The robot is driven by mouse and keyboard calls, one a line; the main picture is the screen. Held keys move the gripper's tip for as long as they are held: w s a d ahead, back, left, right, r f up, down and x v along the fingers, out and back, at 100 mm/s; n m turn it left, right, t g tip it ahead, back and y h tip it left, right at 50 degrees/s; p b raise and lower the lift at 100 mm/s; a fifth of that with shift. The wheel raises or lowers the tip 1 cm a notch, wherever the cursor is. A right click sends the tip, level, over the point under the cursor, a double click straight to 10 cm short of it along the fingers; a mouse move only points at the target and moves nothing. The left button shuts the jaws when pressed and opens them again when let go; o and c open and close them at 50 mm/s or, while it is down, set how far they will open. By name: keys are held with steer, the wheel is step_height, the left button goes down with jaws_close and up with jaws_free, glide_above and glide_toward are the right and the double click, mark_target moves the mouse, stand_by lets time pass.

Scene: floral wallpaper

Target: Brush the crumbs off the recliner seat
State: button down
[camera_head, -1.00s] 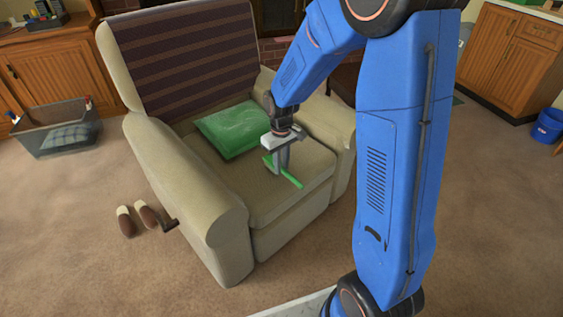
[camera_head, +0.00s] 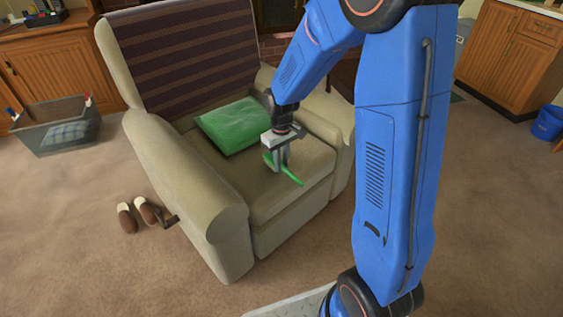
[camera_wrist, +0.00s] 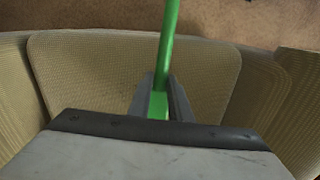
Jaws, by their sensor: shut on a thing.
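A beige recliner (camera_head: 180,170) stands in the middle of the head view with a dark striped cover over its backrest. Its seat (camera_head: 245,190) is below my gripper. My gripper (camera_head: 281,164) is shut on a green brush (camera_head: 292,178), low over the right part of the seat. In the wrist view the green handle (camera_wrist: 168,50) runs up from between the jaws (camera_wrist: 160,105) across the seat (camera_wrist: 85,75) toward the carpet. The brush's bristles are hidden there. I cannot tell whether the brush touches the seat. No crumbs can be made out.
A green cushion (camera_head: 236,125) lies at the back of the seat. The recliner's left armrest (camera_head: 190,185) and right armrest (camera_head: 315,118) flank it. Slippers (camera_head: 138,216) and a grey bin (camera_head: 58,128) are on the carpet at left. A blue bucket (camera_head: 548,123) stands at right.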

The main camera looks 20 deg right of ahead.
steer(key=shift+f, duration=0.75)
steer(key=shift+d, duration=0.1)
steer(key=shift+w+d+r, duration=0.1)
steer(key=shift+w+d, duration=0.3)
steer(key=shift+d, duration=0.35)
steer(key=shift+w+d, duration=0.35)
steer(key=shift+d, duration=0.4)
steer(key=shift+w+d, duration=0.35)
steer(key=shift+d, duration=0.4)
steer(key=shift+w+d, duration=0.3)
steer(key=shift+d, duration=0.45)
steer(key=shift+w+d, duration=0.45)
steer(key=shift+d, duration=0.6)
steer(key=shift+w+d, duration=0.5)
steer(key=shift+d, duration=0.55)
steer(key=shift+w+d, duration=0.45)
steer(key=shift+d, duration=0.6)
steer(key=shift+a, duration=0.15)
